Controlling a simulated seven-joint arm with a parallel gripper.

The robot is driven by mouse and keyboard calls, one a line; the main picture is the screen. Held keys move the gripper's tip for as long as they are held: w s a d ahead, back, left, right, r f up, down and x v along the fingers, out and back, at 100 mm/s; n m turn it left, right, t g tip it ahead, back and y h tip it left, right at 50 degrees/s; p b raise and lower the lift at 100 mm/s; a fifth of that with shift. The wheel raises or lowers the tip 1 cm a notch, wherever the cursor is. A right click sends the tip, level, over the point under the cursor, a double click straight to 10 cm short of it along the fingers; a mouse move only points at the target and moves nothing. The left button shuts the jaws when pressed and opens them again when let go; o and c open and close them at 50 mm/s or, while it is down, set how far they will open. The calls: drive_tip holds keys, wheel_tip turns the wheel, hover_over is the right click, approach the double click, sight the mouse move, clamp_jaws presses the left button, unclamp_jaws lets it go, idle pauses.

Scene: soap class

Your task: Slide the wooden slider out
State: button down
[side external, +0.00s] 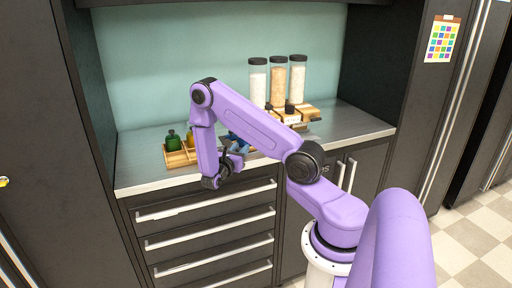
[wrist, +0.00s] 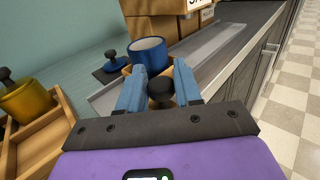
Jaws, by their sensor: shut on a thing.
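My gripper's blue fingers (wrist: 160,88) are closed around a round black knob (wrist: 161,92) in the wrist view. A little wood shows just behind the knob; it appears to be part of the wooden slider (wrist: 127,70), mostly hidden by the fingers and a blue cup. The blue cup (wrist: 147,52), with pale contents, stands just beyond the knob. A grey metal track (wrist: 218,48) runs beside it toward a wooden dispenser (wrist: 160,26). In the side view my gripper (side external: 236,143) is low over the counter, and the arm hides part of the slider area.
Three clear tubes of pale granules (side external: 278,80) stand over the wooden dispenser. The counter (side external: 362,128) is bare at right; drawers (side external: 205,213) are below.

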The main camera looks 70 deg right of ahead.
drive_tip(key=shift+w+a, duration=0.95)
drive_tip(key=c, duration=0.9)
unclamp_jaws()
drive_tip(key=shift+c, duration=0.2)
drive_tip(key=shift+a, duration=0.1)
drive_tip(key=a, duration=1.7)
drive_tip(key=shift+a, duration=0.15)
drive_tip(key=shift+a, duration=0.1)
